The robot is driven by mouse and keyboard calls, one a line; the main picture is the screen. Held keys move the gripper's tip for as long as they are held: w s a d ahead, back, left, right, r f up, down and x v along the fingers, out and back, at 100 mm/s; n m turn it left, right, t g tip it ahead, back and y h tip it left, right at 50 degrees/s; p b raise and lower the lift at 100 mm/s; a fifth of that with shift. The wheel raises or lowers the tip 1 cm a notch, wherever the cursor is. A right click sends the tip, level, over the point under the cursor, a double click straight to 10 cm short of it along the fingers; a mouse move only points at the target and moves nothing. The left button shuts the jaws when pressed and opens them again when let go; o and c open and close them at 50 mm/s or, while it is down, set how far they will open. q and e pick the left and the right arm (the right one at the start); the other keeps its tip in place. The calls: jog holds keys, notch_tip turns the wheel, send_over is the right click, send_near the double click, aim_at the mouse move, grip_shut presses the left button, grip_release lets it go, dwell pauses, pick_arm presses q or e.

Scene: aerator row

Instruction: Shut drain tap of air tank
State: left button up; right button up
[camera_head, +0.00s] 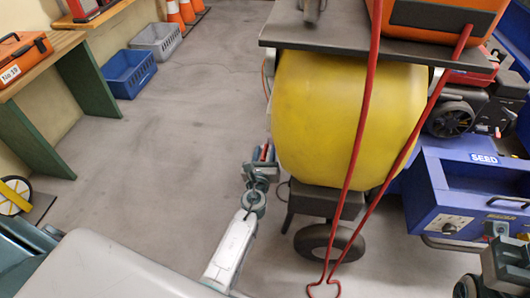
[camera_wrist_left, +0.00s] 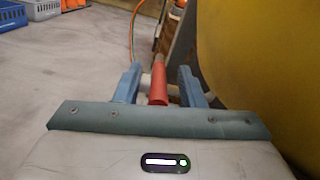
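The yellow air tank (camera_head: 345,115) stands under a dark top plate in the head view; its side fills the right of the left wrist view (camera_wrist_left: 265,60). The drain tap's red handle (camera_wrist_left: 158,82) points toward my left gripper (camera_wrist_left: 158,85), between its two blue fingers. A gap shows on each side of the handle, so the fingers are open around it, not clamped. In the head view the left gripper (camera_head: 264,155) is low at the tank's left side. The tap's body is mostly hidden. Grey-green parts, possibly my right arm, show at the lower right edge; no fingertips are clear.
A long red handle bar (camera_head: 358,130) crosses in front of the tank, and a black wheel (camera_head: 330,243) stands below. A blue machine (camera_head: 460,195) is close on the right. Crates (camera_head: 128,73) and a bench (camera_head: 45,62) are at left. The floor between is clear.

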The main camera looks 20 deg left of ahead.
pick_arm(q)
jog(key=b+v, duration=0.1)
jog(key=v, duration=0.9)
jog(key=shift+s+b, duration=0.3)
jog(key=shift+s, duration=0.1)
jog(key=shift+d, duration=0.1)
